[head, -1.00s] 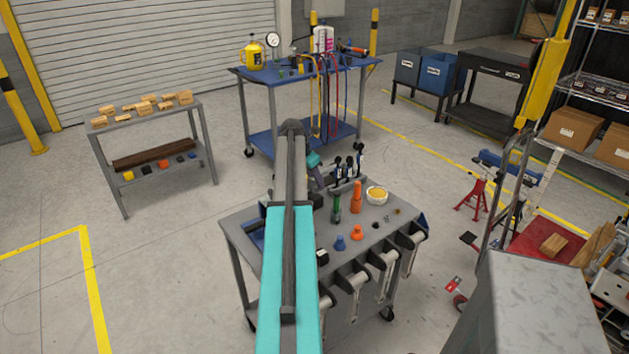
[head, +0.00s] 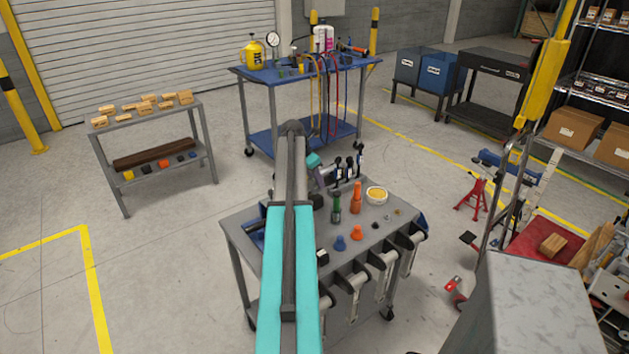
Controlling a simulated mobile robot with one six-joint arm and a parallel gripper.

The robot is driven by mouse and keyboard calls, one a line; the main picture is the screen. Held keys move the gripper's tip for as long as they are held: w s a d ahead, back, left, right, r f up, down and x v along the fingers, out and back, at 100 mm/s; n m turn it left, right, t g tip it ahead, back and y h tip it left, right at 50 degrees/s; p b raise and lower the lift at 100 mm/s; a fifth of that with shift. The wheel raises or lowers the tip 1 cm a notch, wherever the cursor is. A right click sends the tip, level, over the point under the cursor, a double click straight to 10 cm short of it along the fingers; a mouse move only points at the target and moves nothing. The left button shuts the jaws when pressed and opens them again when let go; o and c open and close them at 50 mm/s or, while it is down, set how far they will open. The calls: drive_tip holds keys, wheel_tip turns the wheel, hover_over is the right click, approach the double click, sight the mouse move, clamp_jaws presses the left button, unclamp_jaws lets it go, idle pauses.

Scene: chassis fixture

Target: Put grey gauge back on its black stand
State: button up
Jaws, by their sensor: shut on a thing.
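My teal-and-grey arm reaches over the grey cart, and its wrist end shows just left of a row of small upright tools. My gripper (head: 325,178) is small and partly hidden at the cart's back edge. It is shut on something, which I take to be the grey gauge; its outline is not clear. Several upright black-topped pieces with pale bodies (head: 349,170) stand in a row right beside the gripper. I cannot tell which dark part there is the black stand, or whether the held piece touches it.
A blue cart (head: 285,77) stands behind. Open floor lies left.

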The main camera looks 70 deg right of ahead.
drive_tip(key=shift+f+b, duration=0.3)
drive_tip(key=shift+f, duration=1)
idle(0.9)
drive_tip(key=o, duration=1.4)
drive_tip(key=shift+f, duration=0.1)
drive_tip(key=p+v, duration=0.4)
drive_tip(key=v, duration=0.3)
drive_tip(key=shift+a, duration=0.1)
idle(0.7)
